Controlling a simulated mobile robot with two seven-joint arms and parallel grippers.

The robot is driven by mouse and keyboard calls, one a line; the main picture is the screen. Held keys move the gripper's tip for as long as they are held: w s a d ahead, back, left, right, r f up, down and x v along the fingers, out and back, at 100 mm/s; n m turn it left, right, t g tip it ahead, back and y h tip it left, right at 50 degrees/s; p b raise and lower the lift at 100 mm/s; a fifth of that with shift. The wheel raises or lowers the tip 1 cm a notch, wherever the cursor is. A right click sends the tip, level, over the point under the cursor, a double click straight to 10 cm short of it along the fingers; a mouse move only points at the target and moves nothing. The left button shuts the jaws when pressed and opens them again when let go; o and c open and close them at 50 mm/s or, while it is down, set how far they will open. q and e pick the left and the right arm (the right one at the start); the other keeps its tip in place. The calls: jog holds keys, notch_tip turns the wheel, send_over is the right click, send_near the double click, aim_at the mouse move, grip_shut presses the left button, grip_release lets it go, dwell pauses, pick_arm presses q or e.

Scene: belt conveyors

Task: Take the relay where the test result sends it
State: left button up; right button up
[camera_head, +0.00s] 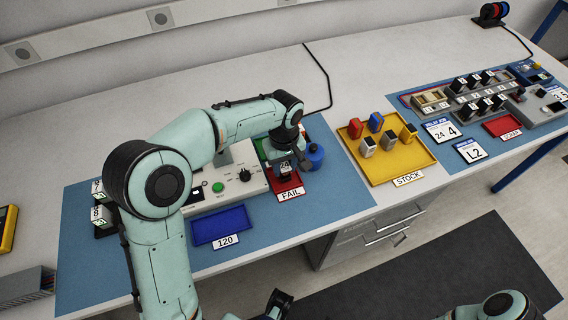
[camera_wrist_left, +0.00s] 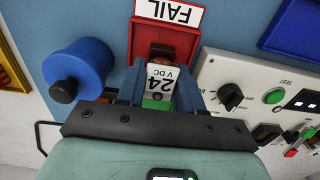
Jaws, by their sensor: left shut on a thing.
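My left gripper (camera_head: 286,172) is shut on a relay (camera_head: 284,167) with a white label reading 24 V DC, clear in the left wrist view (camera_wrist_left: 162,84). It holds the relay at the red FAIL tray (camera_head: 290,188), also seen in the wrist view (camera_wrist_left: 140,38); I cannot tell whether relay and tray touch. The white tester (camera_head: 238,181), with a green button (camera_head: 218,187) and a dial, stands left of the gripper. Its display is unreadable. A green tray (camera_head: 262,150) is partly hidden behind my arm. My right gripper cannot be clearly made out.
A blue cylinder with a black knob (camera_head: 315,155) stands close to the right of the gripper. A blue 120 tray (camera_head: 222,225) lies in front of the tester. A yellow STOCK tray (camera_head: 408,172) with several relays lies to the right. Relay-job panels (camera_head: 480,98) stand farther right.

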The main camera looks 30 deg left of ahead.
pick_arm(q)
jog(key=shift+f, duration=0.4)
dwell(0.3)
jog(key=o, duration=1.6)
jog(key=shift+r+p, duration=2.75)
jog(key=shift+r, duration=1.1)
jog(key=shift+f, duration=0.15)
